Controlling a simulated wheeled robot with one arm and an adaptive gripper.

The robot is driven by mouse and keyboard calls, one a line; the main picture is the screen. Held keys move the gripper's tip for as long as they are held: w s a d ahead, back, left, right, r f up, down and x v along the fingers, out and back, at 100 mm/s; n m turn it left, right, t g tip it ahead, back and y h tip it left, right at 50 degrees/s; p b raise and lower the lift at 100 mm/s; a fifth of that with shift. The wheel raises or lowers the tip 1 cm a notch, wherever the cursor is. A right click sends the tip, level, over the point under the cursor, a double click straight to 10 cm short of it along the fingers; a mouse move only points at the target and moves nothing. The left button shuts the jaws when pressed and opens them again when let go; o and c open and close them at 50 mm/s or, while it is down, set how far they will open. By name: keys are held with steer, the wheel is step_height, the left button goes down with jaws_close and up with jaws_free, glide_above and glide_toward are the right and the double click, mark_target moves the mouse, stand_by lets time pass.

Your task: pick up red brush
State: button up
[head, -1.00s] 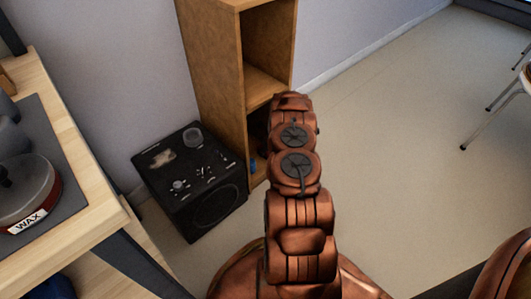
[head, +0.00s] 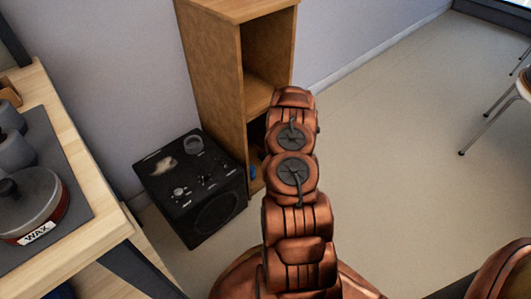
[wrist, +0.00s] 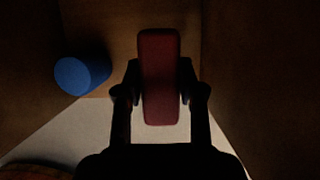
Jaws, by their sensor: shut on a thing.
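The red brush (wrist: 160,75) shows in the wrist view as a dark red, upright oblong block inside the dim lower part of the wooden shelf. My gripper (wrist: 159,85) is shut on it, with one finger against each side. I cannot tell whether the brush touches the surface behind it. In the head view my arm reaches to the shelf's lower opening and hides the brush and the gripper.
A blue cylinder (wrist: 82,76) is left of the brush in the shelf. The wooden shelf (head: 211,75) has side walls close around my gripper. A black speaker (head: 192,188) stands left of it. A table (head: 65,120) with a wax pot (head: 34,203) is further left. Open floor lies right.

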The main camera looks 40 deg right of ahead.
steer(key=s+a+r, duration=0.1)
steer(key=s+a, duration=0.6)
steer(key=s, duration=0.4)
steer(key=shift+s+r+p, duration=0.15)
steer(key=shift+s+p, duration=0.2)
steer(key=shift+p, duration=0.1)
